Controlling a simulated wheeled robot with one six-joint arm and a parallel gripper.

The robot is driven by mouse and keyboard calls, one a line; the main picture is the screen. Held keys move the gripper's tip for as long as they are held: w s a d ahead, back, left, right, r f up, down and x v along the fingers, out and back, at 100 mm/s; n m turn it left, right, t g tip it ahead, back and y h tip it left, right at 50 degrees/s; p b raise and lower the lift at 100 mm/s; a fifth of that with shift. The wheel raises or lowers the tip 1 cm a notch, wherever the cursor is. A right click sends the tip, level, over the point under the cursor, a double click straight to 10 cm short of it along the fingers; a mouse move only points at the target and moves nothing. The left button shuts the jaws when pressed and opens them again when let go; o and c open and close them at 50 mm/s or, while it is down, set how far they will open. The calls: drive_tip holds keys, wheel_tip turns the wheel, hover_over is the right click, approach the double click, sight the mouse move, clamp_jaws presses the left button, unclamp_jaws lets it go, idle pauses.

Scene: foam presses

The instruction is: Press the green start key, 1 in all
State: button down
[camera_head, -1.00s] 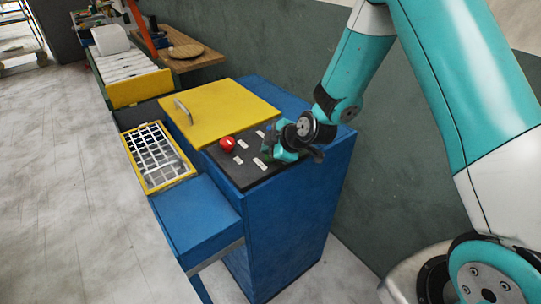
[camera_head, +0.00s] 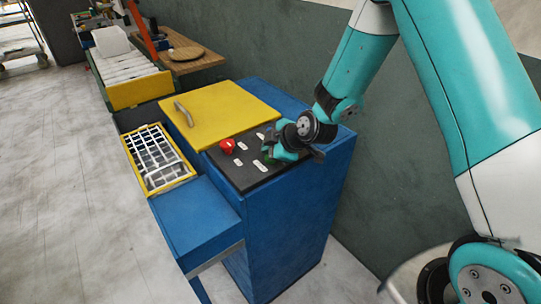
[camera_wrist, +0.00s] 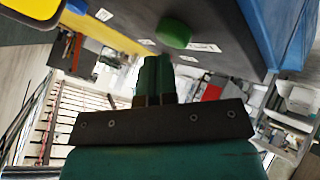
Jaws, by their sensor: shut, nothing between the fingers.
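The green start key (camera_wrist: 174,33) is a round green button on the dark control panel, near a white label in the wrist view. In the head view its green edge (camera_head: 270,160) shows only a little, mostly hidden by my gripper. My gripper (camera_wrist: 158,62) is shut and empty, its fingertips close to the key and slightly to its left in the wrist view. A small gap shows between them there; I cannot tell the exact distance. In the head view my gripper (camera_head: 272,150) is low over the panel.
A red button (camera_head: 227,146) and several white labels share the dark panel (camera_head: 240,182). A yellow lid (camera_head: 222,108) with a grey handle lies behind it. The blue cabinet (camera_head: 285,230) stands beside a green wall. A yellow-framed grid tray (camera_head: 186,178) is at left.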

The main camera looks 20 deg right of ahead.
drive_tip(key=shift+r, duration=0.35)
drive_tip(key=shift+r+p, duration=1.5)
drive_tip(key=shift+r, duration=1.05)
drive_tip(key=s+a+r+m+g+y, duration=0.1)
drive_tip(key=s+a+r+m+g, duration=0.15)
drive_tip(key=s+r, duration=0.4)
drive_tip(key=s+a+r+m+g, duration=0.25)
drive_tip(key=s+r, duration=0.25)
drive_tip(key=s, duration=0.3)
drive_tip(key=s+r+m+g+h+b, duration=0.1)
drive_tip(key=s+r+m+g, duration=0.2)
drive_tip(key=s, duration=1.3)
drive_tip(key=shift+v, duration=0.9)
